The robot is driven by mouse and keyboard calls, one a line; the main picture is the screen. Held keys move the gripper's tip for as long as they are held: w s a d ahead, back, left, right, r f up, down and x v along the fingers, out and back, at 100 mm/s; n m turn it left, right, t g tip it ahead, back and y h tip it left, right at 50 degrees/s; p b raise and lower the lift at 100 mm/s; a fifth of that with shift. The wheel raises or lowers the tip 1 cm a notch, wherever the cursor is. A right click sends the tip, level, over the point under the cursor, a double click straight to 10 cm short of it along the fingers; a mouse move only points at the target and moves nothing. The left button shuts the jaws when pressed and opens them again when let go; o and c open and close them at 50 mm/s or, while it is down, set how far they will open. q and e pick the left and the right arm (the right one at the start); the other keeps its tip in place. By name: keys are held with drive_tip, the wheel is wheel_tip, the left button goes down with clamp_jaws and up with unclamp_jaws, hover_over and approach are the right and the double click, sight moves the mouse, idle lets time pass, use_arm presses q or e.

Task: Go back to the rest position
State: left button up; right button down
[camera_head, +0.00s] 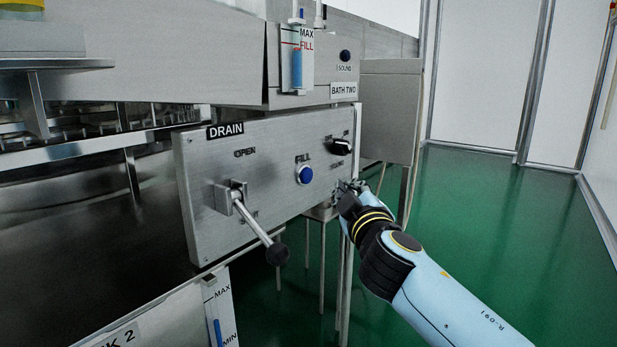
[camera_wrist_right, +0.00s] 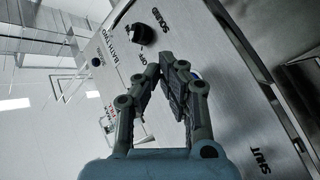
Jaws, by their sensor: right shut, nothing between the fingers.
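My right gripper (camera_head: 352,188) is in front of the lower right part of the steel drain panel (camera_head: 220,170) in the head view, at the end of my light blue right arm. In the right wrist view the right gripper (camera_wrist_right: 168,70) is shut, its fingertips together with nothing between them. The panel behind it carries a black rotary knob (camera_wrist_right: 139,33), which also shows in the head view (camera_head: 342,147). I cannot tell whether the fingertips touch the panel. My left gripper is in neither view.
The drain lever (camera_head: 262,228) juts out from the panel, its black ball end low. A blue fill button (camera_head: 305,174) sits mid-panel. A level gauge (camera_head: 297,60) stands above and another (camera_head: 218,308) below. Green floor (camera_head: 490,210) lies open to the right.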

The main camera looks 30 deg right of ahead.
drive_tip(key=s+f+g+y, duration=0.15)
drive_tip(key=s+f, duration=0.25)
drive_tip(key=f, duration=0.4)
drive_tip(key=s+f+m+g, duration=0.1)
drive_tip(key=s+f+g, duration=0.2)
drive_tip(key=s+f, duration=0.35)
drive_tip(key=s+f+g, duration=0.2)
drive_tip(key=f, duration=0.8)
drive_tip(key=s+a+f+m+g+y, duration=0.15)
drive_tip(key=s+f+g, duration=0.45)
drive_tip(key=s+f, duration=1.15)
drive_tip(key=s+a+f+m+g+y, duration=0.1)
drive_tip(key=s+a+f+g+y, duration=0.15)
drive_tip(key=s, duration=0.55)
drive_tip(key=s+a+f+m+g+y, duration=0.1)
drive_tip(key=s+a+f+g, duration=0.15)
drive_tip(key=s, duration=0.55)
use_arm(q)
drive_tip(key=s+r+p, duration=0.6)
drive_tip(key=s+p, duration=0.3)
drive_tip(key=p, duration=0.4)
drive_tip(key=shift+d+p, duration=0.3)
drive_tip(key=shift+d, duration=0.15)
use_arm(e)
drive_tip(key=s+r, duration=0.3)
drive_tip(key=s, duration=0.7)
drive_tip(key=shift+s+d+r, duration=0.15)
drive_tip(key=shift+d+r, duration=0.1)
drive_tip(key=shift+r, duration=0.1)
drive_tip(key=shift+t, duration=0.25)
